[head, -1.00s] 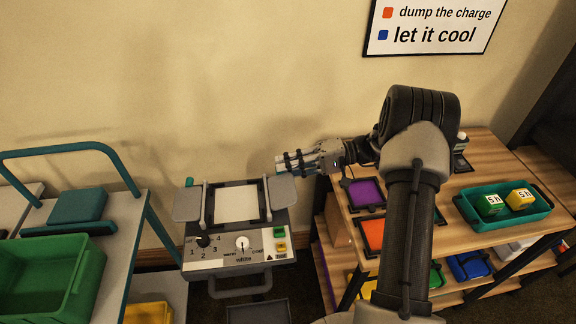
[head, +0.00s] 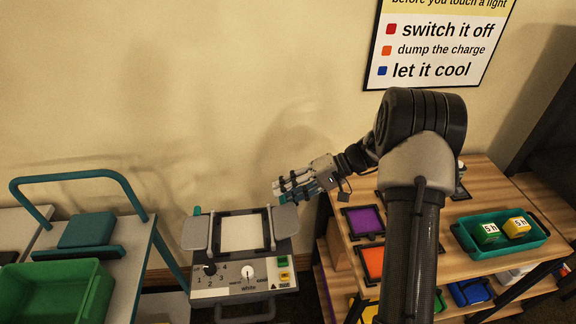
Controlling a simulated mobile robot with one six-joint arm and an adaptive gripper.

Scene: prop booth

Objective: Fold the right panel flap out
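The light panel (head: 240,233) is a unit with a white lit face and dark frame, standing against the wall. Its right flap (head: 286,222) is a grey plate beside the right edge of the face. The left flap (head: 195,232) is a similar grey plate on the other side. My gripper (head: 282,188) is just above and behind the right flap in the picture and appears apart from it. Its fingers point left. It holds nothing that I can see, and its finger gap is too small to judge.
Below the face are a numbered dial (head: 210,269), a white knob (head: 247,273) and a green button (head: 284,277). A wooden shelf (head: 420,247) with a teal tray (head: 458,232) stands right. A cart with a green bin (head: 85,290) stands left.

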